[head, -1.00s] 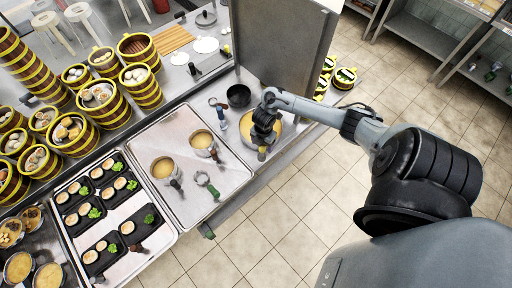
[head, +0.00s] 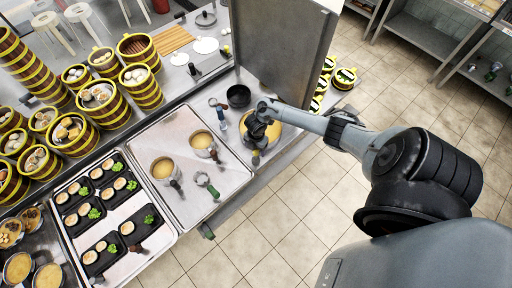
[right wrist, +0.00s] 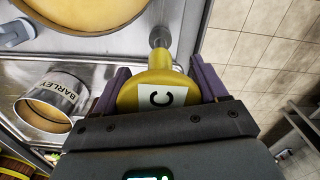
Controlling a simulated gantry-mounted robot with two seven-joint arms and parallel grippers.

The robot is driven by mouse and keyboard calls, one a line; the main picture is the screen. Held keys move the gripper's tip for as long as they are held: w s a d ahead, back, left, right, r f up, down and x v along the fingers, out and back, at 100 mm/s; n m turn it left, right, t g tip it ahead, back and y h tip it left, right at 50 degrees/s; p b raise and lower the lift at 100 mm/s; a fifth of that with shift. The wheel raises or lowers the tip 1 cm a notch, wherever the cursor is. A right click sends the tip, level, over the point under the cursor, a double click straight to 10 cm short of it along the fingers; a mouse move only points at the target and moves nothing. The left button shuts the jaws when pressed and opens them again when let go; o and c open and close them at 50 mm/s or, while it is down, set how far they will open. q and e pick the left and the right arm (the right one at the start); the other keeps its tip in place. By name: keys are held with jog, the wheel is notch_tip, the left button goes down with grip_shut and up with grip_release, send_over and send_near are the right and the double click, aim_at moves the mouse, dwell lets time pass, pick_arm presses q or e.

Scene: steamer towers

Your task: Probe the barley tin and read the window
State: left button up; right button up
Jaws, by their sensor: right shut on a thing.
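In the right wrist view, my right gripper (right wrist: 160,90) is shut on a yellow-handled probe (right wrist: 157,62). A white label marked "C" shows on the probe's handle, and a metal shaft extends from its far end. The barley tin (right wrist: 52,100), a metal tin labelled "BARLEY" with tan contents, stands left of the gripper, apart from the probe. In the head view, my right gripper (head: 262,128) is at the large round tin (head: 275,139) and hides part of it. I cannot tell whether the shaft touches anything. A small lit display (right wrist: 150,177) is cut off at the bottom edge.
Two smaller tins (head: 163,168) (head: 202,140) stand on a metal tray (head: 185,205), with a green-ended tool (head: 206,182) in front. A tall grey panel (head: 280,50) rises behind the gripper. Steamer towers (head: 105,105) crowd the left. Floor (head: 285,225) is clear in front.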

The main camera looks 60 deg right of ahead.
jog(key=shift+f, duration=0.1)
jog(key=o, duration=1.4)
jog(key=shift+f, duration=0.1)
